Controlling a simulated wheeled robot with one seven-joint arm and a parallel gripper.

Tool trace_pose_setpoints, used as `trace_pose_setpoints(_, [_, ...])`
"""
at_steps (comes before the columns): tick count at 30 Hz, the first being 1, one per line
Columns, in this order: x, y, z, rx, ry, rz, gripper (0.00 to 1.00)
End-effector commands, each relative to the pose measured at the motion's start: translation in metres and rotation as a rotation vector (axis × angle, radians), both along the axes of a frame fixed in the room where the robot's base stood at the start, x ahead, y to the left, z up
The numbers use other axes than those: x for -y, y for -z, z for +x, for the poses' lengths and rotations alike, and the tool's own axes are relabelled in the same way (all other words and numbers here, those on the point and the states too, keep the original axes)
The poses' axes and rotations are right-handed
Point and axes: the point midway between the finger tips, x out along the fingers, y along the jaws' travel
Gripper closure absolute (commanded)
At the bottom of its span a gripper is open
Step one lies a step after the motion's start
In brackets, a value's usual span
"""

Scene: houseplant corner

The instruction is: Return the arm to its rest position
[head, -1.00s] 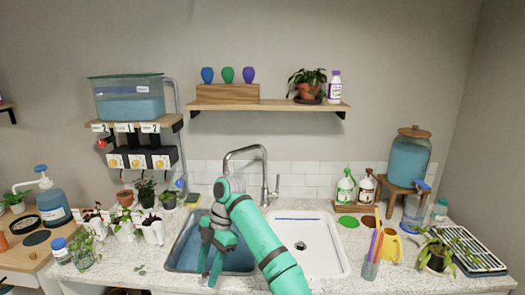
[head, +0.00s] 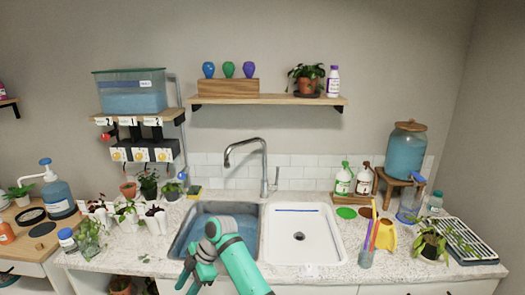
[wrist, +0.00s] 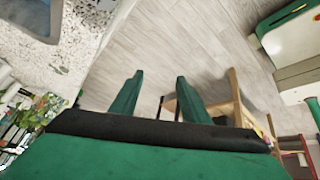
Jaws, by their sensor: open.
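My green arm reaches up from the bottom of the head view, in front of the sink. My gripper (head: 187,283) hangs at its end, low in front of the left basin (head: 178,250), which holds blue water. In the wrist view my gripper (wrist: 158,95) shows two green fingers spread apart with nothing between them. Below the fingers is grey plank floor (wrist: 180,50). The gripper is clear of the counter's front edge as far as I can see.
The speckled counter (head: 335,275) carries potted seedlings at left. A white basin (head: 300,240), a cup of sticks (head: 366,258), a yellow watering can (head: 387,238) and a potted plant (head: 430,245) are at right. A wooden frame (wrist: 240,100) stands on the floor.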

Motion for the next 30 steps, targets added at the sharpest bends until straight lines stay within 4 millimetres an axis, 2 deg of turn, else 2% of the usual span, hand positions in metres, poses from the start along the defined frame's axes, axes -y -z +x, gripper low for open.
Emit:
trace_pose_setpoints(1, [-0.012,0.016,-0.007,-0.007,0.032,0.032,0.58])
trace_pose_setpoints(6, [-0.049,0.057,-0.022,-0.018,0.183,0.144,0.58])
trace_pose_setpoints(16, [-0.092,0.115,-0.055,-0.061,0.507,0.346,0.58])
trace_pose_setpoints(24, [-0.1,0.152,-0.089,-0.107,0.793,0.488,0.58])
trace_pose_setpoints(30, [-0.082,0.175,-0.116,-0.131,1.017,0.577,0.58])
